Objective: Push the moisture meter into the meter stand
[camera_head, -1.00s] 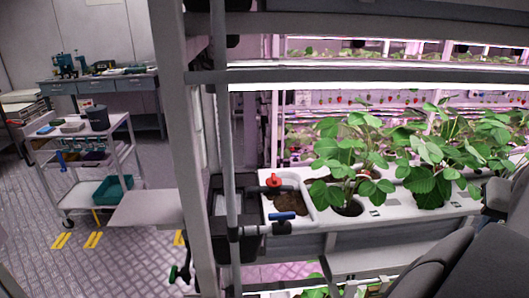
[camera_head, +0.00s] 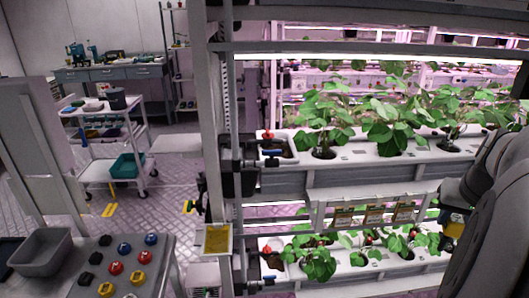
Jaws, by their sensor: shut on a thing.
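I cannot make out the moisture meter or the meter stand in the head view. My arm's dark grey links fill the right side and lower right corner, but the jaws at its end do not show. A small yellow and black thing (camera_head: 455,224) shows beside and partly behind my arm; I cannot tell what it is.
A planter rack (camera_head: 300,178) has strawberry plants on two levels, with labelled cards (camera_head: 374,215) between them. A table (camera_head: 152,243) at lower left bears a grey bin (camera_head: 40,252) and coloured knobs. A white cart (camera_head: 78,110) stands on the open floor behind.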

